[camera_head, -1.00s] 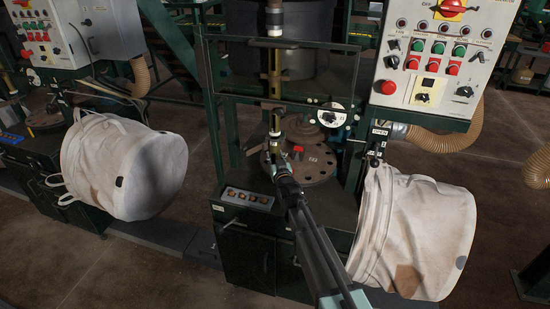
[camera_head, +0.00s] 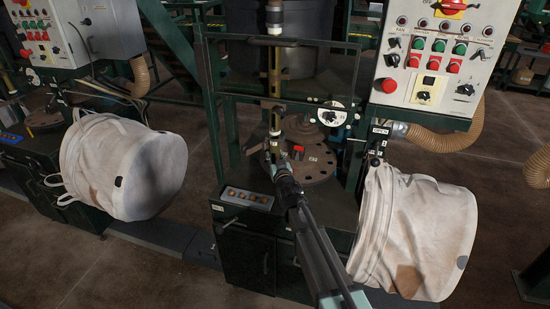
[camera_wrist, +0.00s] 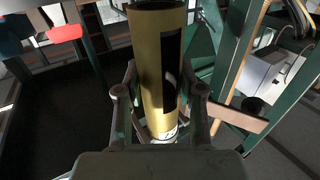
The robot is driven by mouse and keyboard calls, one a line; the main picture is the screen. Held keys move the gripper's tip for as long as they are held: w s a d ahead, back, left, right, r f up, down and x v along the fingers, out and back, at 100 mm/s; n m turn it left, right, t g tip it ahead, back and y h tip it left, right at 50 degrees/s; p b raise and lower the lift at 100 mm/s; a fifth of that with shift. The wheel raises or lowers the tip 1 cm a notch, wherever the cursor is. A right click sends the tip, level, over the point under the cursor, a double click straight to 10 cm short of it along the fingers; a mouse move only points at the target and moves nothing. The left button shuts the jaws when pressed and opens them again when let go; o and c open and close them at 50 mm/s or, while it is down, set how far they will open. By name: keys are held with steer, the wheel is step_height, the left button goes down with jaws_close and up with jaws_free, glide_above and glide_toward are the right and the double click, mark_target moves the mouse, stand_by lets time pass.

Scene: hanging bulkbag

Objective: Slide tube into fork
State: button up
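The brass-coloured tube (camera_wrist: 150,60) has a dark slot and a white band near its lower end in the wrist view. It also shows upright above the machine's round plate in the camera_head view (camera_head: 275,75). My gripper (camera_wrist: 160,78) has one finger on each side of the tube, with the fingers close to its sides. Whether they press on it is not clear. In the camera_head view, my gripper (camera_head: 272,158) is at the tube's lower part. I cannot make out the fork for certain.
A round metal plate (camera_head: 318,168) with a small red part lies on the machine table. A white control panel (camera_head: 440,60) stands at the right. White bulk bags hang at the left (camera_head: 125,165) and right (camera_head: 415,235). A green frame (camera_head: 213,110) rises beside the tube.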

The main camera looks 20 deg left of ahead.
steer(key=o, duration=0.4)
steer(key=shift+o, duration=0.2)
